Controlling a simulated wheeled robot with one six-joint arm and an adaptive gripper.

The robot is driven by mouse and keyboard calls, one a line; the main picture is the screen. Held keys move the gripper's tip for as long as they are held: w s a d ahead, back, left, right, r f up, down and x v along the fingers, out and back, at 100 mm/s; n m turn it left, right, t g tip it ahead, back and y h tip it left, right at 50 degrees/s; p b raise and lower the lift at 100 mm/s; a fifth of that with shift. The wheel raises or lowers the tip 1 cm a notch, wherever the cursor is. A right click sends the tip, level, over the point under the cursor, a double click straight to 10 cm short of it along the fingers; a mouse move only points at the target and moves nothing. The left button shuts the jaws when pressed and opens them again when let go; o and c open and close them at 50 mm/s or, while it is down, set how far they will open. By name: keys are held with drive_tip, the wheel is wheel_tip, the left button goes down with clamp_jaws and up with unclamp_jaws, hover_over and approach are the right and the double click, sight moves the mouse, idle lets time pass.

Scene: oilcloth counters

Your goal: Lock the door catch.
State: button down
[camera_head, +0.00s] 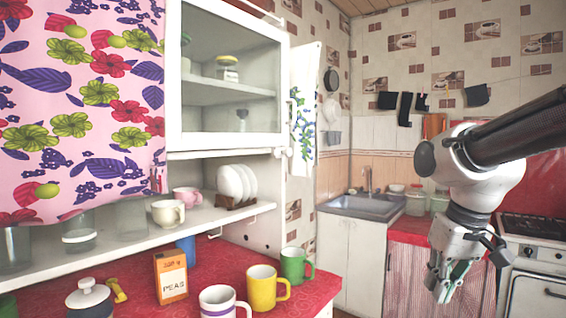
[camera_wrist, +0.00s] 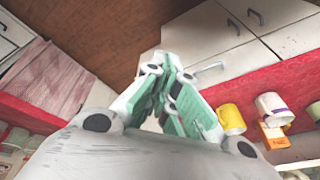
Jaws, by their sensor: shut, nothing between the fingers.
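The white cabinet's glazed door (camera_head: 230,141) looks closed, with jars visible behind its glass. A small pale fitting (camera_head: 281,152) sits by the door's lower right corner and may be the door catch; it is too small to tell whether it is locked. My gripper (camera_head: 441,287) hangs pointing down at the right of the head view, well apart from the cabinet door, with nothing in it. In the wrist view, its green-padded fingers (camera_wrist: 172,72) come together at the tips. The catch cannot be made out in the wrist view.
A floral cloth (camera_head: 80,100) covers the cabinet's left part. Cups and plates (camera_head: 236,184) stand on the open shelf. Below, a yellow mug (camera_head: 262,288), a green mug (camera_head: 293,265) and a peas box (camera_head: 171,276) stand on the red counter. A sink (camera_head: 362,205) is behind.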

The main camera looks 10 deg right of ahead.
drive_tip(key=w+a+r+m+t+y, duration=0.1)
drive_tip(key=w+a+r+m+y, duration=0.1)
drive_tip(key=w+a+m, duration=0.35)
drive_tip(key=w+a+r+m+y, duration=0.1)
drive_tip(key=w+a+m+y, duration=0.1)
drive_tip(key=w, duration=0.6)
drive_tip(key=w+a+r+m+t+y, duration=0.1)
drive_tip(key=w+a+r+m+y, duration=0.1)
drive_tip(key=w+a+m, duration=0.35)
drive_tip(key=w+a+r+m+t+y, duration=0.1)
drive_tip(key=w+a+r+m+t, duration=0.1)
drive_tip(key=w+r+m, duration=0.4)
drive_tip(key=w+a+r+m+t+y, duration=0.2)
drive_tip(key=w+r+m+t, duration=0.1)
drive_tip(key=w+r+m, duration=0.4)
drive_tip(key=shift+a+m, duration=0.3)
drive_tip(key=shift+w+a, duration=0.1)
